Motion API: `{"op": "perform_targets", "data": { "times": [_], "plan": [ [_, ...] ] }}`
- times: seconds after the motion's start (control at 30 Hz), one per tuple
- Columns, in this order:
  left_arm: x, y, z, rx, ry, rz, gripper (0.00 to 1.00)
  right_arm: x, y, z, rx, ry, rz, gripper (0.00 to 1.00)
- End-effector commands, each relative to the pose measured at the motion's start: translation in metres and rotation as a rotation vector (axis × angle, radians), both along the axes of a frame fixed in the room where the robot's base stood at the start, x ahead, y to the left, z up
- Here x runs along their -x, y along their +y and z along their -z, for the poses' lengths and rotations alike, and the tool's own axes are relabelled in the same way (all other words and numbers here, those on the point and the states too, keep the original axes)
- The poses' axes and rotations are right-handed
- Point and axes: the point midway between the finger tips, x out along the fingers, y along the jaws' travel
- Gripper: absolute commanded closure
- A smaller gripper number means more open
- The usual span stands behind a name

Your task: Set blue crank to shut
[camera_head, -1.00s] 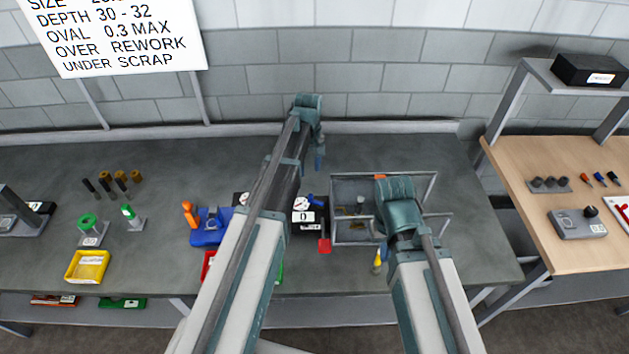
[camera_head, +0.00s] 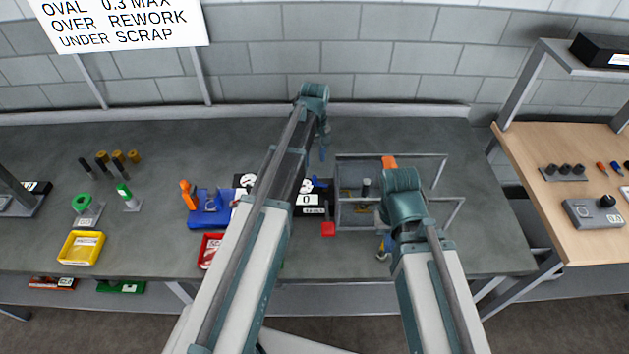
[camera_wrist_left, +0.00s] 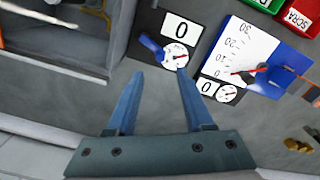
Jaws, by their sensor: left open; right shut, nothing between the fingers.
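The blue crank (camera_wrist_left: 150,46) sits beside a white dial (camera_wrist_left: 175,55) on a black panel marked 0 in the left wrist view. In the head view my left gripper (camera_head: 322,154) points down behind the panel, apart from the crank. My right gripper (camera_head: 386,246) is shut and empty in front of the wire-framed bin; its fingers are mostly hidden.
A grey-framed bin (camera_head: 357,216) stands right of the panel. A second dial (camera_wrist_left: 227,94) and a blue scale board (camera_wrist_left: 285,55) are nearby. Yellow (camera_head: 81,248) and red (camera_head: 208,250) trays lie left.

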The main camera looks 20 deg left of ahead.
Motion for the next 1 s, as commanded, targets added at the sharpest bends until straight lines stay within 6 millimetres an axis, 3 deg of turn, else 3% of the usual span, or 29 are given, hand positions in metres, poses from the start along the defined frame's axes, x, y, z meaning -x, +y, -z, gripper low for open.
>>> {"op": "perform_targets", "data": {
  "times": [0.03, 0.5, 0.9, 1.0],
  "plan": [
    [0.000, 0.000, 0.015, 0.000, 0.000, 0.000, 0.48, 0.000, 0.000, 0.015, 0.001, 0.000, -0.002, 1.00],
    [0.000, 0.000, 0.075, 0.000, 0.000, 0.000, 0.48, 0.000, 0.000, 0.075, 0.003, 0.000, -0.013, 1.00],
    [0.000, 0.000, 0.078, 0.000, 0.000, 0.000, 0.48, 0.000, 0.000, 0.078, 0.003, 0.000, -0.013, 1.00],
    [0.000, 0.000, 0.078, 0.000, 0.000, 0.000, 0.66, 0.000, 0.000, 0.078, 0.003, 0.000, -0.013, 1.00]
  ]
}}
